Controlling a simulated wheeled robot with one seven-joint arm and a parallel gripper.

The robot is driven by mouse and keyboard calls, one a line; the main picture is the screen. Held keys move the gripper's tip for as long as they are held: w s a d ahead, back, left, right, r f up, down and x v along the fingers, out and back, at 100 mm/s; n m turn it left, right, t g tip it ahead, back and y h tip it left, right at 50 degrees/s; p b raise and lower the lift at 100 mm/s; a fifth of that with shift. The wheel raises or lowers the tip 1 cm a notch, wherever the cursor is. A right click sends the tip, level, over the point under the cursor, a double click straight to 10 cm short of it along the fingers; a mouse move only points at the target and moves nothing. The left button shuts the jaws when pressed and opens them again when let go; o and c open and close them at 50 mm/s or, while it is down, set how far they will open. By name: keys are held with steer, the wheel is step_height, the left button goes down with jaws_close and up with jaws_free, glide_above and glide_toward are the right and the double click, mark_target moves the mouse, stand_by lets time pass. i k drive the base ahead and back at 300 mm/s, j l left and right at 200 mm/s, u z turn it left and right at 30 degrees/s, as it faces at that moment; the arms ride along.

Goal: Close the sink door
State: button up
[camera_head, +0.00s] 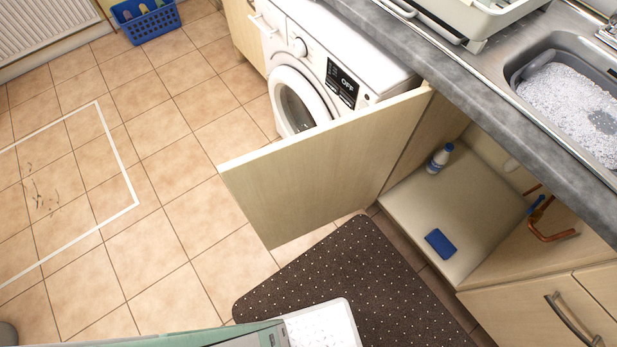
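The sink door (325,170) is a pale wooden panel standing wide open. It juts out from the left side of the sink cabinet opening, and its far end stands over the tiled floor in front of the washing machine. The open sink cabinet (455,210) shows its shelf, with a white bottle with a blue cap (439,158) and a blue sponge (440,243) on it. Copper pipes (548,222) show at the right inside. My gripper is not in view.
The washing machine (308,70) stands behind the door. A dark dotted mat (340,265) lies in front of the cabinet. The worktop (470,78) and the foamy sink (570,100) are above.

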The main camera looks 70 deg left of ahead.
mark_target(291, 188)
steer(key=k, duration=0.75)
steer(key=k+j, duration=0.15)
steer(key=j, duration=0.15)
steer(key=k+j, duration=0.1)
steer(key=j, duration=0.25)
steer(key=k+j+u, duration=0.1)
steer(key=j, duration=0.2)
steer(key=k+j, duration=0.2)
steer(key=j, duration=0.15)
steer(key=i+j, duration=0.1)
steer(key=j, duration=0.25)
steer(key=i+j, duration=0.1)
steer(key=j, duration=0.6)
steer(key=i+j, duration=0.15)
steer(key=j, duration=0.2)
steer(key=k+j, duration=0.2)
steer(key=j, duration=0.15)
steer(key=k+j, duration=0.2)
steer(key=j, duration=0.2)
steer(key=k+j+z, duration=0.1)
steer(key=j, duration=0.25)
steer(key=k, duration=0.1)
